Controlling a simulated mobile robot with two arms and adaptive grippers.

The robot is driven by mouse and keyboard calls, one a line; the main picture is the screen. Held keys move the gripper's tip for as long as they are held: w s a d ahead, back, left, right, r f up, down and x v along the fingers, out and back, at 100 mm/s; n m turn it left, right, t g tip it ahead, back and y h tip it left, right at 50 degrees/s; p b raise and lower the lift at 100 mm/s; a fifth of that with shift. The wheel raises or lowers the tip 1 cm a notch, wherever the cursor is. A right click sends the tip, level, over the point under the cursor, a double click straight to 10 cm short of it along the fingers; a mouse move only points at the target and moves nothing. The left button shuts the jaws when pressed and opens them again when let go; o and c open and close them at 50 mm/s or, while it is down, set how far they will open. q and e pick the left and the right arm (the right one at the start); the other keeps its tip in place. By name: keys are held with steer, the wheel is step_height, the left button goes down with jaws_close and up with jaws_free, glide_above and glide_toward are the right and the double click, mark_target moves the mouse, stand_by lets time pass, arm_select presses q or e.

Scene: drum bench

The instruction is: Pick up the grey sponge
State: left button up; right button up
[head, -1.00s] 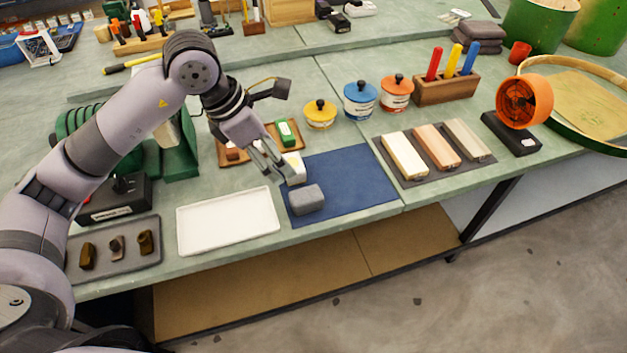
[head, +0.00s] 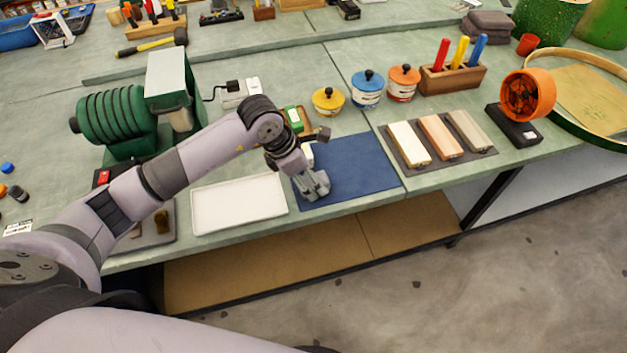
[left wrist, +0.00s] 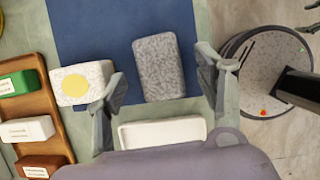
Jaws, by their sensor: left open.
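The grey sponge (left wrist: 159,68) is a speckled block lying on the blue mat (left wrist: 88,30) in the left wrist view. My left gripper (left wrist: 163,72) is open, one finger on each side of the sponge, with gaps visible on both sides. In the head view my left gripper (head: 314,190) points down over the near left part of the blue mat (head: 355,170) and hides the sponge. A white block with a yellow spot (left wrist: 82,83) stands close beside the left finger. My right gripper is not in view.
A white tray (head: 238,204) lies left of the mat. A wooden tray with labelled blocks (left wrist: 45,100) is beyond the white block. Several sanding blocks on a dark mat (head: 482,157) lie to the right. The bench front edge is close.

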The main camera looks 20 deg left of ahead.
arm_select(q)
steer(key=shift+x, duration=1.45)
steer(key=shift+c, duration=0.3)
steer(key=shift+r, duration=0.1)
steer(key=c, duration=0.9)
